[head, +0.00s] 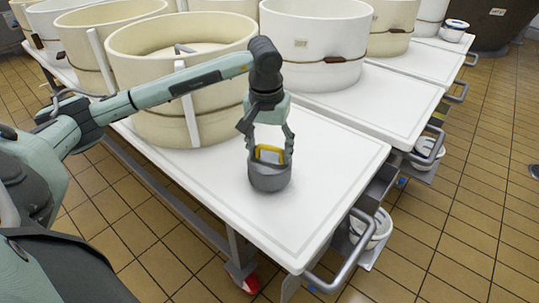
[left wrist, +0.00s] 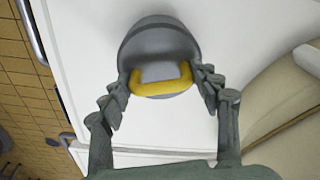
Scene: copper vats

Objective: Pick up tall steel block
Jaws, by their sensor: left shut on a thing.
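The steel block (head: 269,180) is a grey, rounded piece with a yellow handle-like part on top. It is at the near part of the white table top in the head view. My left gripper (head: 270,150) comes down from above, with its fingers on either side of the block's upper part, shut on it. In the left wrist view the block (left wrist: 160,38) sits between the fingertips of the left gripper (left wrist: 165,82), with the yellow part facing the camera. I cannot tell whether its base touches the table. My right gripper is not in view.
The white table (head: 335,165) is clear around the block. A large cream vat (head: 165,110) stands behind my left arm, and a white vat (head: 315,55) stands further back. A metal rail handle (head: 345,255) juts from the table's near right end. White bowls (head: 375,225) sit on lower shelves.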

